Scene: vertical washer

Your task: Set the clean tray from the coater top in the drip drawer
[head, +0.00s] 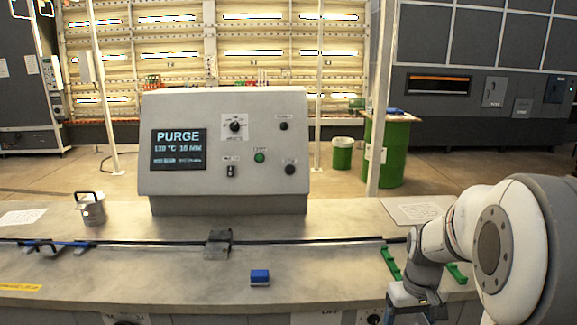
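The coater top is the grey counter (190,270) across the lower part of the head view. I cannot make out a clean tray on it for certain. A pale flat sheet or plate (413,209) lies at its back right, partly behind my arm. No drip drawer can be told apart; the counter's front face is cut off by the bottom edge. My gripper (415,312) is low at the right, near the front edge and close to two green brackets (390,266). Its fingers are cut off or hidden, so whether it is open or holding something does not show.
A control console (225,185) reading PURGE stands at the counter's back. A dark rail runs across the counter, with a metal block (218,243) on it. A metal pot (91,209) stands back left, and a blue block (260,277) lies front centre. The front left is mostly clear.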

